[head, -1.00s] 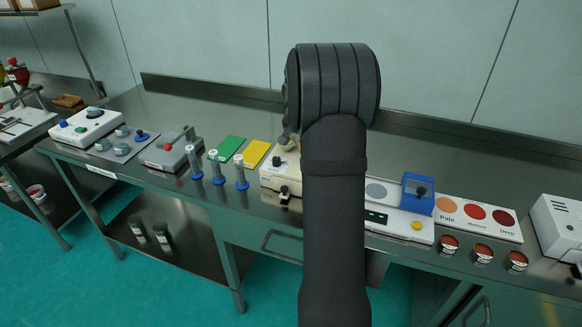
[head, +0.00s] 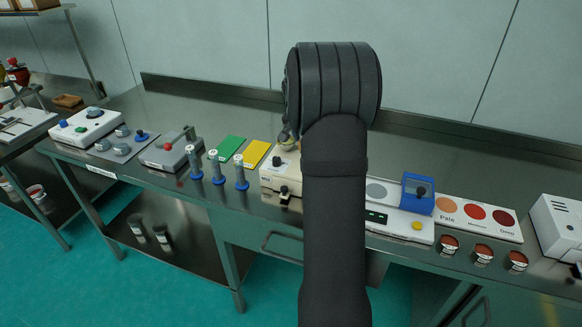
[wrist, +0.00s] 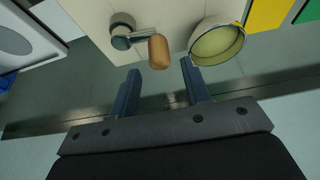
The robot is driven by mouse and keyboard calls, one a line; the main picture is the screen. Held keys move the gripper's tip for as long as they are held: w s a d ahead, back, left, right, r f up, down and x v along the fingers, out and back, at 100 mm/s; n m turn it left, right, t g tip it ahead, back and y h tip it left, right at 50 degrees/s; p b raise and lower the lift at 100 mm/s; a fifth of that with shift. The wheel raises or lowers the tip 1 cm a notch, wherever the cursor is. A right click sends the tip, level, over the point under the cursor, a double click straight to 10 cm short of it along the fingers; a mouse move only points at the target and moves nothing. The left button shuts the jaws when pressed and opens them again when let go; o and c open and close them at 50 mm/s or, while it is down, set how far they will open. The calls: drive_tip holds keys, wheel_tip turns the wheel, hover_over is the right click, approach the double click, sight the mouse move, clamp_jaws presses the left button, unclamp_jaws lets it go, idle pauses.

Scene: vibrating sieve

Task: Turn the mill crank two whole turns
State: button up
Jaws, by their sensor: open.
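The cream mill (head: 268,181) stands on the steel bench, its right side hidden behind my arm in the head view. In the wrist view its cream top (wrist: 180,16) carries the crank, with a grey hub (wrist: 122,24), a short metal arm and a rounded wooden handle (wrist: 158,51). My gripper (wrist: 160,68) is open. Its two blue-grey fingers point at the handle, which lies at or just beyond the gap between the tips. I cannot tell whether they touch. The gripper is mostly hidden in the head view.
A round yellowish cup (wrist: 217,47) sits on the mill beside the crank, close to one finger. Blue-based posts (head: 215,168), a green pad (head: 230,148) and a yellow pad (head: 254,154) are to the left. A blue-covered device (head: 418,193) is to the right.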

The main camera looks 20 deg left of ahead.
wheel_tip(320, 180, up, 6)
idle(0.5)
drive_tip(key=shift+f, duration=0.1)
drive_tip(key=shift+f, duration=3.45)
drive_tip(key=shift+r, duration=0.1)
drive_tip(key=r+n, duration=0.2)
drive_tip(key=s+r+n+y, duration=0.1)
drive_tip(key=r+n, duration=0.1)
drive_tip(key=r, duration=0.1)
drive_tip(key=s+r+n+y, duration=0.1)
drive_tip(key=r+n, duration=0.1)
drive_tip(key=r, duration=0.1)
drive_tip(key=shift+s+a+r+g, duration=0.1)
drive_tip(key=shift+s+a+g, duration=0.1)
drive_tip(key=shift+a+g, duration=0.15)
drive_tip(key=shift+f, duration=4.4)
